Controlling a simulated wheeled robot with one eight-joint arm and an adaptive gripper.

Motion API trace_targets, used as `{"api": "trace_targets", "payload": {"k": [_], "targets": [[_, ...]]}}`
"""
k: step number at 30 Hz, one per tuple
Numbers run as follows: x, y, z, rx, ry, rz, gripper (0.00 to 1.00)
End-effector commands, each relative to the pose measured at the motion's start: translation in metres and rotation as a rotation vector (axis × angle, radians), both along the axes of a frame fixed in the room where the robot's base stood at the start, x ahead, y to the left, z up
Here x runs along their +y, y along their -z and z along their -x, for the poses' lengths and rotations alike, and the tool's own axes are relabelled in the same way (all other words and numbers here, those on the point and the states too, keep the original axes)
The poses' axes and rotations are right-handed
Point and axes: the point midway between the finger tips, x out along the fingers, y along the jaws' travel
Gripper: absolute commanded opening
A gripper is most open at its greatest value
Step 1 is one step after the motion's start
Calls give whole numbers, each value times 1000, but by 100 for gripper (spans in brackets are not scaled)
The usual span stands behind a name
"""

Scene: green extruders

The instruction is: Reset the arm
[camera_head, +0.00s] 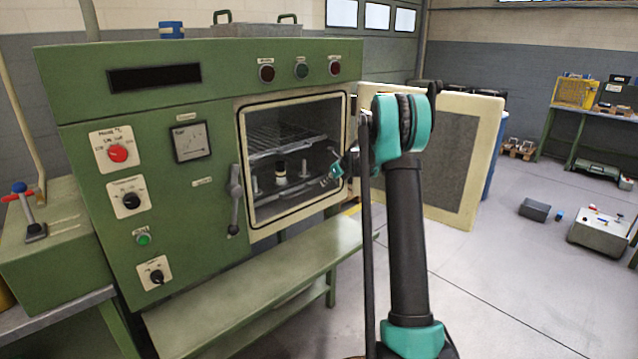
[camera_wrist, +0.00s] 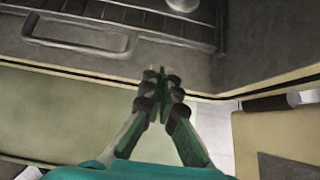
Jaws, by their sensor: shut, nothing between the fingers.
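My gripper (camera_head: 335,171) is at the right side of the open chamber of the green machine (camera_head: 215,215). In the wrist view my gripper (camera_wrist: 163,82) has its fingertips together with nothing between them, near the front lip of the chamber opening (camera_wrist: 205,93). The arm rises in front of the open door (camera_head: 462,150) and bends toward the chamber. I cannot tell how far inside the opening the fingertips are.
A small pale and dark cylinder (camera_head: 281,172) stands in the chamber below a wire rack (camera_head: 285,140). A round pale top (camera_wrist: 183,4) shows in the wrist view. A green bench (camera_head: 260,270) lies below.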

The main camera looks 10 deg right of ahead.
Motion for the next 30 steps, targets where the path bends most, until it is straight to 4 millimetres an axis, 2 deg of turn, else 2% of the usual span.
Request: {"api": "trace_targets", "payload": {"k": [3, 9, 17, 20, 23, 30], "targets": [[-12, -21, 17, 0, 1, 1, 0], [-27, -46, 38, 2, -1, 1, 0], [-35, -61, 54, -3, -13, 14, 0], [-31, -63, 72, -26, -77, 78, 0], [-23, -62, 107, -71, -207, 202, 0], [-8, -51, 224, -202, -649, 585, 0]]}}
